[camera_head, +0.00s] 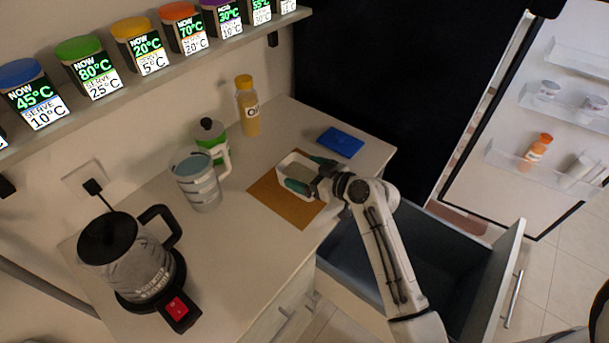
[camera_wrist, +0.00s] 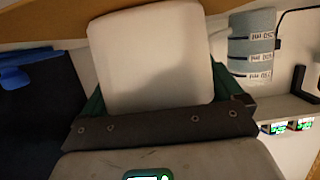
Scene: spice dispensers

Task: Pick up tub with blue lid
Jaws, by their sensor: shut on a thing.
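A white rectangular tub (camera_head: 283,163) is over the brown board (camera_head: 262,205) on the counter; its top looks open, with a greyish-beige inside. A flat blue piece (camera_head: 340,142), which looks like a lid, lies apart on the counter behind it to the right. My gripper (camera_head: 306,173) is shut on the tub, with its green fingers on two opposite sides. In the wrist view the tub (camera_wrist: 150,60) fills the gap between the fingers (camera_wrist: 155,88). I cannot tell whether the tub touches the board.
A jug (camera_head: 200,185), a green-and-white container (camera_head: 211,135) and an oil bottle (camera_head: 248,108) stand left of and behind the tub. A kettle (camera_head: 130,260) is at the front left. An open drawer (camera_head: 480,285) is below right; a fridge (camera_head: 560,120) with shelves stands open beyond.

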